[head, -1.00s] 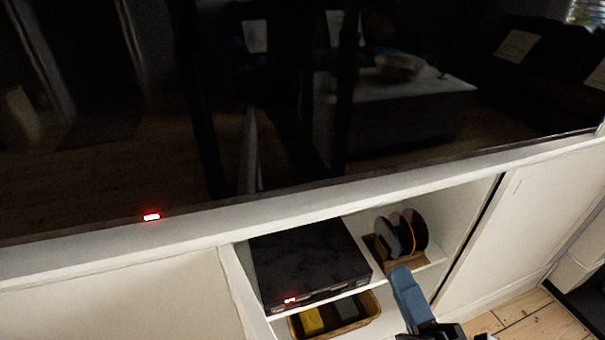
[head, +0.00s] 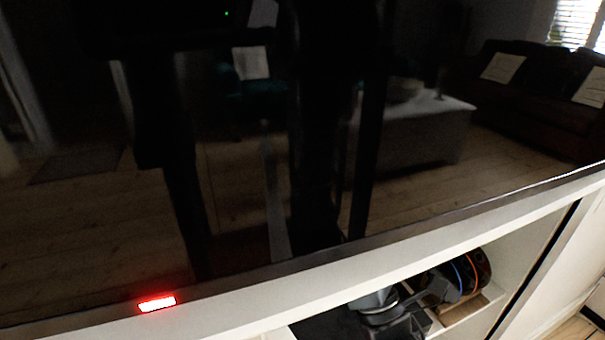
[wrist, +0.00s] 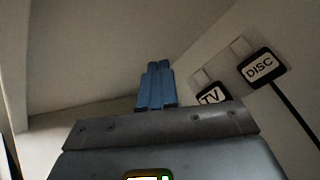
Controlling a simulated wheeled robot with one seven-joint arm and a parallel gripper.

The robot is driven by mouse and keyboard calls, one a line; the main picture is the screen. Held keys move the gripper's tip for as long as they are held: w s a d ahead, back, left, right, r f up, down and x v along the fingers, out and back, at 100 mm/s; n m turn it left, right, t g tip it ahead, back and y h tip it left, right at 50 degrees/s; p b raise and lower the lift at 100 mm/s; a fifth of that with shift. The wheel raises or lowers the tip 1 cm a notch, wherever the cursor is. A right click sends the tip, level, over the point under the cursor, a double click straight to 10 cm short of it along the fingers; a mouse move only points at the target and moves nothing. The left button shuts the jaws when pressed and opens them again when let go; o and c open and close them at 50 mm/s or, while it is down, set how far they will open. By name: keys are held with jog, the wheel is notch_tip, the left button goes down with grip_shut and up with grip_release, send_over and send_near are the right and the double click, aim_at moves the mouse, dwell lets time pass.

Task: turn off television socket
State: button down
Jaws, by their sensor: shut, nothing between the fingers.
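In the wrist view, a black tag reading "TV" (wrist: 210,97) is on the pale wall to the right of my gripper (wrist: 158,65); a pale plate or switch shows just above it, and its lower part is hidden behind my gripper body. A second tag reading "DISC" (wrist: 260,68) is further right. My blue fingers are together and empty, pointing into the corner to the left of the TV tag, apart from it in the picture. I cannot tell the switch position. In the head view the fingers are hidden; my arm reaches into the open cabinet shelf.
The dark television screen (head: 290,130) stands above the white cabinet (head: 230,305). A red light (head: 157,303) glows at its lower edge. Dark discs (head: 478,268) stand on the shelf at right. In the wrist view a black cable (wrist: 295,115) hangs below the DISC tag.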

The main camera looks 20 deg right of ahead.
jog(key=shift+w, duration=0.1)
jog(key=w+b, duration=0.2)
jog(key=w, duration=0.6)
jog(key=shift+w, duration=0.25)
jog(key=shift+r, duration=0.1)
jog(key=shift+w+b, duration=0.2)
jog(key=shift+b, duration=0.35)
dwell(1.6)
jog(key=shift+w, duration=0.25)
jog(key=shift+w+b, duration=0.2)
jog(key=shift+b, duration=0.2)
dwell(0.4)
jog(key=shift+s, duration=0.15)
jog(key=shift+s, duration=0.5)
